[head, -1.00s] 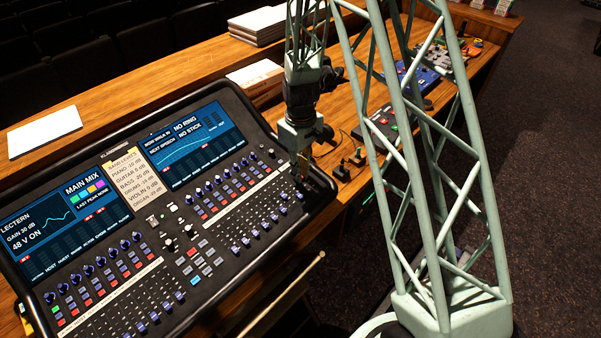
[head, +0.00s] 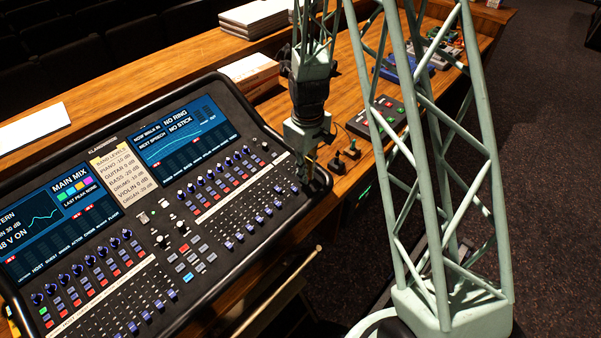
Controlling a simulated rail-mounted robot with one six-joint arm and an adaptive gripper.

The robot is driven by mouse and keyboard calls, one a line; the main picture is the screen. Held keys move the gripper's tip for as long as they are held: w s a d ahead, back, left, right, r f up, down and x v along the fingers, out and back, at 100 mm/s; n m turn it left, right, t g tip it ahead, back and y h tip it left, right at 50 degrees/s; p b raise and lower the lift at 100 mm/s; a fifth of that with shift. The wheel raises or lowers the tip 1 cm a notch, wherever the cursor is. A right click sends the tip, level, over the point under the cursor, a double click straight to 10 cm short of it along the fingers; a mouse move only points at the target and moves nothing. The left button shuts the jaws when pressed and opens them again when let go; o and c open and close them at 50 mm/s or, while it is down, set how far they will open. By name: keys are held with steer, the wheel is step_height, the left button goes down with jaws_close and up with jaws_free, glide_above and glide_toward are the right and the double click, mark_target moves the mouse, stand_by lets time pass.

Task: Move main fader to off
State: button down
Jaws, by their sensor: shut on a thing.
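The mixing desk (head: 222,262) fills the left of the head view, tilted, with two lit screens and rows of blue-capped faders. My gripper (head: 305,176) is low over the right end of the fader row, by the desk's right edge. It points down and is shut, at the place of the rightmost fader, which I take as the main fader. The fader's cap is hidden by the fingers, and its position on the scale is too small to read.
A tan paper note (head: 121,173) is fixed between the screens. Books (head: 252,76) and a white sheet (head: 32,129) lie behind the desk. Small control boxes (head: 384,116) stand on the wooden counter to the right. My lattice arm covers much of the right side.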

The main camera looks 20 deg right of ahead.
steer(key=shift+s+d, duration=0.15)
steer(key=shift+s, duration=0.15)
steer(key=c, duration=2.8)
jaws_free()
steer(key=shift+s+d, duration=0.1)
steer(key=shift+o, duration=0.3)
steer(key=shift+r, duration=0.15)
steer(key=shift+r, duration=0.35)
step_height(320, 180, up, 11)
